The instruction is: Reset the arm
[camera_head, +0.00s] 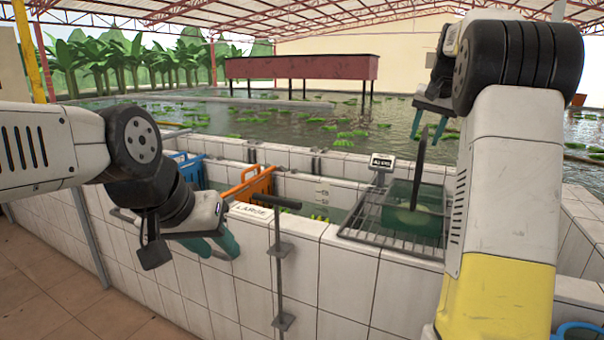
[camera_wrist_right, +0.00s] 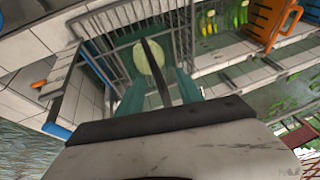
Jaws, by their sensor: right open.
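My left gripper (camera_head: 218,250) hangs low at the left in the head view, beside the white tiled wall. Its two teal fingers look apart, with nothing seen between them. My right gripper (camera_head: 428,128) is raised at the upper right, its teal fingers apart; it also shows in the right wrist view (camera_wrist_right: 158,92). A dark upright strip (camera_head: 420,165) rises from a green basin (camera_head: 402,217) towards these fingers. In the right wrist view the strip (camera_wrist_right: 153,65) runs between the fingers, in front of a pale round piece (camera_wrist_right: 149,57). I cannot tell whether it touches them.
The basin sits on a metal rack (camera_head: 372,237) by a small display (camera_head: 381,162). A dark post (camera_head: 278,265) stands before the wall. Water with green bunches lies behind.

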